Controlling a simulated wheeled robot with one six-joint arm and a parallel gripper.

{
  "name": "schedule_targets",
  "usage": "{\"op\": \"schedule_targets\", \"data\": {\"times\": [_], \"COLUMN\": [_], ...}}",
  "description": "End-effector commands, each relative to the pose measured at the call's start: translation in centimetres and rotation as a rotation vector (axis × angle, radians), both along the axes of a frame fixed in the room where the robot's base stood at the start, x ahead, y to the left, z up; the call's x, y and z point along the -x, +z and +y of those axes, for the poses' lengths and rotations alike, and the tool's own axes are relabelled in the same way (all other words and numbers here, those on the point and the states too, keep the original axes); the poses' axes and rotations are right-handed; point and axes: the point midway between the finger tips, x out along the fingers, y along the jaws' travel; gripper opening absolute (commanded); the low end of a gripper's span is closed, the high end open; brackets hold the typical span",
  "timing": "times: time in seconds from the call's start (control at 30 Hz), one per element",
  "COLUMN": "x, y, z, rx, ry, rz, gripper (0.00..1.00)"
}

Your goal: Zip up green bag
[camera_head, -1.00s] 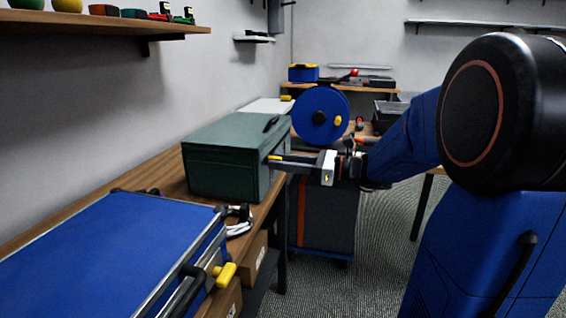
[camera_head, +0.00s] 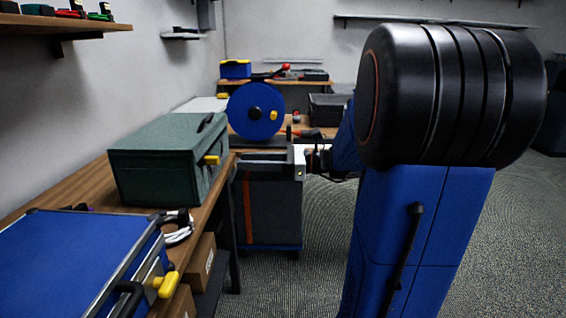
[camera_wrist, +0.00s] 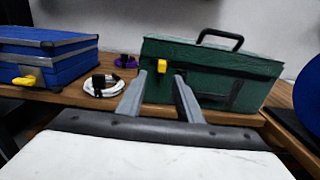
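The green bag (camera_head: 150,180) stands upright on the wooden bench, with a black handle on top; in the wrist view (camera_wrist: 250,85) it fills the right of centre. Its yellow zip pull (camera_head: 212,160) is at the upper edge of the side near my gripper. In the wrist view the pull (camera_wrist: 162,66) shows between my fingertips, beyond them. My gripper (camera_head: 240,162) is open and empty, to the right of the pull with a small gap. How far the zip is closed cannot be told.
A blue case (camera_head: 70,260) with a yellow tag lies on the bench (camera_head: 75,190) at front left. A white coiled cable (camera_head: 178,230) lies between it and the bag. A blue reel (camera_head: 256,110) stands behind. Open floor (camera_head: 310,260) is on the right.

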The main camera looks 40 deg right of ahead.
Motion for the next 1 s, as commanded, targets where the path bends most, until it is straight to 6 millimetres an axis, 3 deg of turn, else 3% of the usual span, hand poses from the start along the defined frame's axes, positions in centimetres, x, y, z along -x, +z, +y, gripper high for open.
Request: {"op": "schedule_targets", "data": {"times": [0.6,1.0], "x": [4.6,5.3], "y": [0.0,0.0], "z": [-6.1,-7.0], "rx": [0.000,0.000], "ry": [-0.002,0.001], "rz": [0.000,0.000], "gripper": [0.33,0.33]}}
